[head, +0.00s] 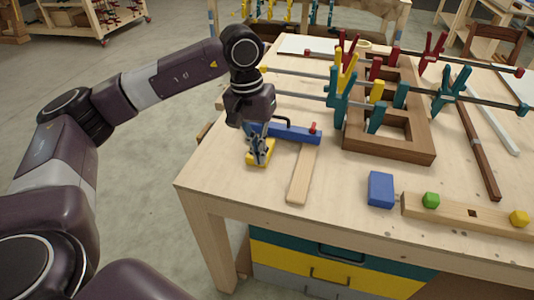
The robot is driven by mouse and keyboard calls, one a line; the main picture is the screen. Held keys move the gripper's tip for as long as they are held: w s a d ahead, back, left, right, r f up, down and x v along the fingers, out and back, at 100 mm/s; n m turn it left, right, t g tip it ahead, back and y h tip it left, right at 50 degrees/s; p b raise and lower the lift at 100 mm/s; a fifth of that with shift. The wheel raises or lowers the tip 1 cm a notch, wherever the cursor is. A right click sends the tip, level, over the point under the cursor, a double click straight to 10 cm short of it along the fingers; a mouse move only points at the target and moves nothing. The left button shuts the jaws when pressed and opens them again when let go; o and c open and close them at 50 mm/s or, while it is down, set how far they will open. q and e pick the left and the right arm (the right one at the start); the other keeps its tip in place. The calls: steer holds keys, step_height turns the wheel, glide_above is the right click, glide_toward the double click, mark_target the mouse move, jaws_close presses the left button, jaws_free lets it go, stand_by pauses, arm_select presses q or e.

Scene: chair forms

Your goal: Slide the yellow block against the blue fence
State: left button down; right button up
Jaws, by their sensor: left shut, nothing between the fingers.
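The yellow block (252,159) lies on the table near its left front corner, partly hidden by my left gripper (262,160). The gripper points down at the block with its fingers shut and nothing held between them; whether the fingertips touch the block I cannot tell. The blue fence (298,134) is a long blue bar just behind and right of the block, joined to a light wooden strip (302,175) that runs toward the front. The block is close to the fence's left end; whether they touch is hidden by the gripper. My right gripper is not in view.
A brown wooden frame with clamps (427,150) stands right of the fence. A blue block (380,188) and a wooden rail (465,217) with green and yellow pegs lie at the front right. The table's left edge is close to the yellow block.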

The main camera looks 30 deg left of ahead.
mark_target(248, 181)
arm_select(q)
steer(key=a+r+y, duration=0.1)
steer(key=a+r, duration=0.1)
steer(key=a, duration=0.2)
steer(key=f+p, duration=0.1)
steer(key=f, duration=0.4)
steer(key=f+p, duration=0.1)
steer(key=f, duration=0.4)
steer(key=shift+s+d, duration=0.15)
steer(key=shift+d, duration=0.05)
steer(key=w, duration=0.1)
steer(key=w+p, duration=0.1)
steer(key=w, duration=0.1)
steer(key=shift+w+a+r, duration=0.1)
steer(key=shift+a+r, duration=0.1)
steer(key=shift+a, duration=0.1)
steer(key=shift+w+a+f+p, duration=0.1)
steer(key=shift+w+p, duration=0.2)
steer(key=shift+w, duration=0.15)
